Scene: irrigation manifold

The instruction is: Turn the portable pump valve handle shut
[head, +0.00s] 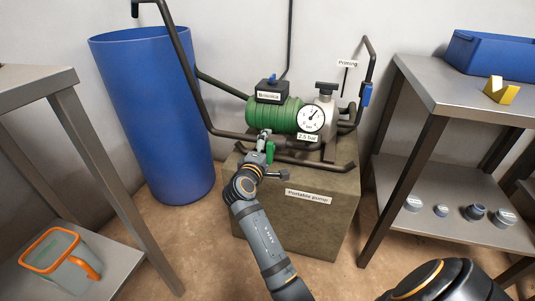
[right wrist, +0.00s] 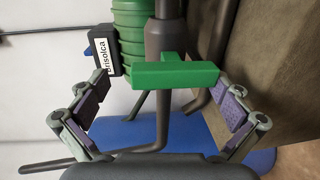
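The green valve handle (head: 270,152) shows at the front of the portable pump, beside my right gripper (head: 262,145). In the right wrist view the handle (right wrist: 175,75) is a green bar with a short stub, lying across a dark pipe (right wrist: 164,38). My right gripper (right wrist: 165,88) is open there, one finger on each side of the bar. A gap shows at each end, and I see no contact. The pump (head: 275,115) has a green ribbed body and a dial gauge (head: 311,119) with a "2.5 bar" label. My left gripper is not in view.
The pump stands on a brown block (head: 320,220). A blue barrel (head: 155,115) stands to its left. A blue handle (head: 366,94) sits on the right pipe near the "Priming" label. Metal shelves flank both sides; the left one carries a grey-orange container (head: 62,262). Pipes crowd the gripper.

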